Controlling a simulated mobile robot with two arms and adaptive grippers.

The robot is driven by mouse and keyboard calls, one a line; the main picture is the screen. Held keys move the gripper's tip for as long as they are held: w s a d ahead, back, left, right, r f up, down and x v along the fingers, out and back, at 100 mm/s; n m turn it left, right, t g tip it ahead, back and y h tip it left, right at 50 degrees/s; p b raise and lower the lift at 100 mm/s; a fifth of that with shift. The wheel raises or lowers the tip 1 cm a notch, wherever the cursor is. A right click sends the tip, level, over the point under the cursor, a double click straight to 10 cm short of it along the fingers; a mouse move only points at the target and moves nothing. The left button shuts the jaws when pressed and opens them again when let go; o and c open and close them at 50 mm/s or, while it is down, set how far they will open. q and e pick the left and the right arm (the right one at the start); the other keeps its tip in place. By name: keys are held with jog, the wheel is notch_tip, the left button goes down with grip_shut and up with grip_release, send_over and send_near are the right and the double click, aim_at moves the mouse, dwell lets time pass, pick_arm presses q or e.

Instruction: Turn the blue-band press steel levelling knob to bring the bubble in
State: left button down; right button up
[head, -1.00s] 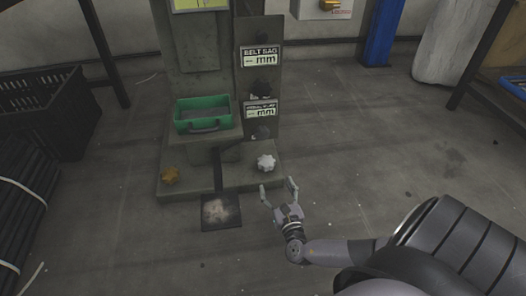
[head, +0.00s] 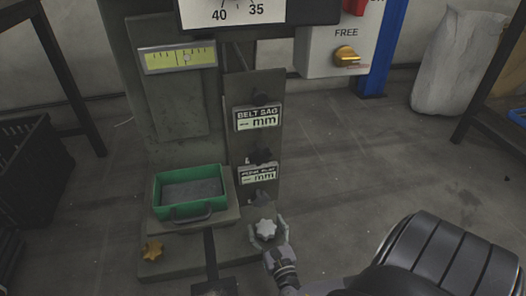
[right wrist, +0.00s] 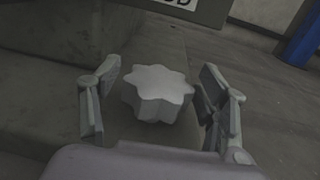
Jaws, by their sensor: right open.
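The steel levelling knob (head: 265,229), pale grey and lobed, sits on the right front of the press foot. In the right wrist view the knob (right wrist: 157,93) lies between the two open fingers, with gaps visible on both sides. My right gripper (head: 267,238) is open around it, and it also shows in the right wrist view (right wrist: 160,100). The bubble level (head: 178,58) is a yellow-green strip on the press column, and its bubble appears near the middle, too small to judge exactly. My left gripper is not in view.
A brass-coloured knob (head: 153,250) is on the left front of the foot. A green tray (head: 163,199) sits above it. A black pedal (head: 214,287) is in front. A switch box (head: 323,57) with a yellow knob is behind right. Open floor lies to the right.

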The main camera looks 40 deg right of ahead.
jog(key=shift+w, duration=0.1)
jog(key=c, duration=1.2)
jog(key=shift+d+r+n+t+y, duration=0.1)
jog(key=shift+n+t+y, duration=0.25)
jog(key=shift+y, duration=0.25)
